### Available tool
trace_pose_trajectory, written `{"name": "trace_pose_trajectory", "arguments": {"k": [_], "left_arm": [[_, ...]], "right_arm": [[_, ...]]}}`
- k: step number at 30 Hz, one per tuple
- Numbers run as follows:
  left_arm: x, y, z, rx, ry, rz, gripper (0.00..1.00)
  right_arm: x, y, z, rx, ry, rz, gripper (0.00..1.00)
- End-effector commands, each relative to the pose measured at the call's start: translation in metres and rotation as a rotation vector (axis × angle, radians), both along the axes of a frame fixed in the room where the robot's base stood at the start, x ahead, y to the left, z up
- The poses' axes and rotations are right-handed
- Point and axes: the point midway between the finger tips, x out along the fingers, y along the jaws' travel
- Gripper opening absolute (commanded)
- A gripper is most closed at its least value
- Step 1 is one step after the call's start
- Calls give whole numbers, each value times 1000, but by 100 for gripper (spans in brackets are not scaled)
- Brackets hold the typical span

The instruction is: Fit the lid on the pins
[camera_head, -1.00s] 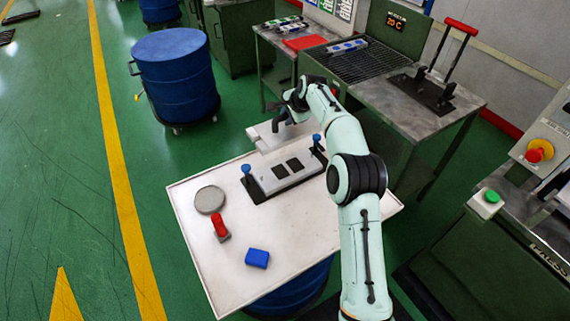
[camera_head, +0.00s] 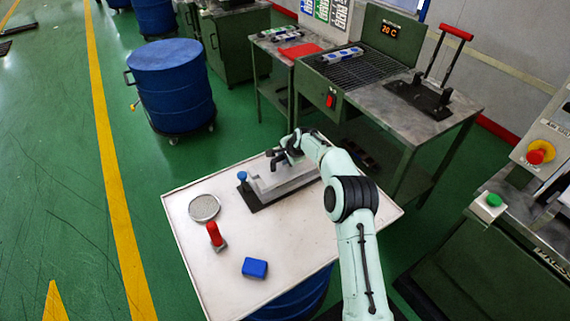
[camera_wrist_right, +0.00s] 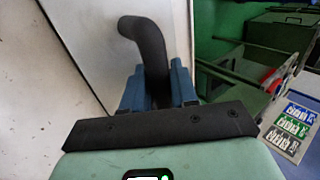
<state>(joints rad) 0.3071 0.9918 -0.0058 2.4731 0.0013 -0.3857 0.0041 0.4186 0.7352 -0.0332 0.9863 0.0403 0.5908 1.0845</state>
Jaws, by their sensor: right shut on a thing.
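My right gripper (camera_head: 284,160) is shut on the black curved handle (camera_wrist_right: 150,50) of the lid. The lid (camera_head: 290,178) is a pale grey slab over the black-edged mould base (camera_head: 262,204) on the white tabletop. A blue-topped pin (camera_head: 242,176) stands at the base's left end. The lid hides most of the base's top. The pin at the other end is hidden by my arm or the lid. I cannot tell whether the lid touches the base or is seated on the pins. My left gripper is not in view.
A round grey dish (camera_head: 204,208), a red-handled tool (camera_head: 214,236) and a blue block (camera_head: 255,268) lie on the tabletop's left and front. A large blue drum (camera_head: 170,90) stands behind left. A metal bench (camera_head: 385,108) with a grill stands behind right.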

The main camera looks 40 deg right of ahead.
Motion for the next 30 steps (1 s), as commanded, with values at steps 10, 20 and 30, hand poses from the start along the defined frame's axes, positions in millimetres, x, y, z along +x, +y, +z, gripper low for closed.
{"name": "trace_pose_trajectory", "arguments": {"k": [10,20,30], "left_arm": [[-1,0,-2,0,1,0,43],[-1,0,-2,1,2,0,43],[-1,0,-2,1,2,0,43]], "right_arm": [[1,-1,-31,-2,-6,-1,0],[-1,0,-38,1,3,1,31],[-1,0,-37,1,3,1,53]]}}
